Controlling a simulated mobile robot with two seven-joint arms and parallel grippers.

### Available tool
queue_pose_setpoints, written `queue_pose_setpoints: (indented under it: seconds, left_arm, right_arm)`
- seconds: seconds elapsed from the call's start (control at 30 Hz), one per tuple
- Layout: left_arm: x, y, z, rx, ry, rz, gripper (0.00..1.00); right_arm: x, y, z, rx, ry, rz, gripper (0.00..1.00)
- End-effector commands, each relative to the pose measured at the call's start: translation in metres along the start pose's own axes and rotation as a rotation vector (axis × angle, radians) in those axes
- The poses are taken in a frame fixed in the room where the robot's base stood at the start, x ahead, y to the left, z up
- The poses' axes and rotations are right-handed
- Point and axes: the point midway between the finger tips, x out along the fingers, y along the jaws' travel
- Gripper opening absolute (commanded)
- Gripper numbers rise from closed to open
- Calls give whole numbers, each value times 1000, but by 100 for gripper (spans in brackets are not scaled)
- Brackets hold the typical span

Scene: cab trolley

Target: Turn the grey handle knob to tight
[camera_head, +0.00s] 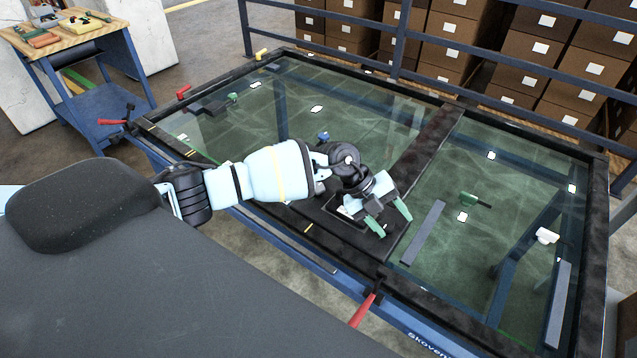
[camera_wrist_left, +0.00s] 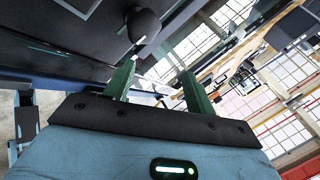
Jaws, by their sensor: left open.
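A dark grey rounded knob (camera_wrist_left: 143,25) shows in the left wrist view, standing out from a dark flat part, just beyond my fingertips. I take it for the handle knob; I cannot pick it out in the head view, where my gripper may hide it. My left gripper (camera_head: 389,220) is over the dark plate by the middle bar of the glazed frame. Its green fingers are apart with nothing between them, and they also show in the left wrist view (camera_wrist_left: 157,70). The knob is apart from them. My right gripper is not in view.
The glazed black frame (camera_head: 432,140) carries a green knob (camera_head: 470,200), a white knob (camera_head: 546,236), a blue knob (camera_head: 323,135) and grey bars (camera_head: 423,232). Red handles (camera_head: 362,310) stick out at its edge. A tool bench (camera_head: 75,42) stands at the left; boxes (camera_head: 540,50) are behind a rail.

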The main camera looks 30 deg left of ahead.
Motion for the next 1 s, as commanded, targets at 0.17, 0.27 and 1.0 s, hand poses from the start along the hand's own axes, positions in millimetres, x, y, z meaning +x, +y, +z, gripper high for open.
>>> queue_pose_setpoints:
  seconds: [0.17, 0.27, 1.0]
  left_arm:
    - [-82, 42, 76, -77, -212, 368, 56]
    - [-126, 58, 102, -143, -310, 507, 56]
    - [-137, 104, 133, -225, -400, 640, 56]
  right_arm:
    - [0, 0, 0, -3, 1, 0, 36]
    - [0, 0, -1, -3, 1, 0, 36]
    - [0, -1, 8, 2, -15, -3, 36]
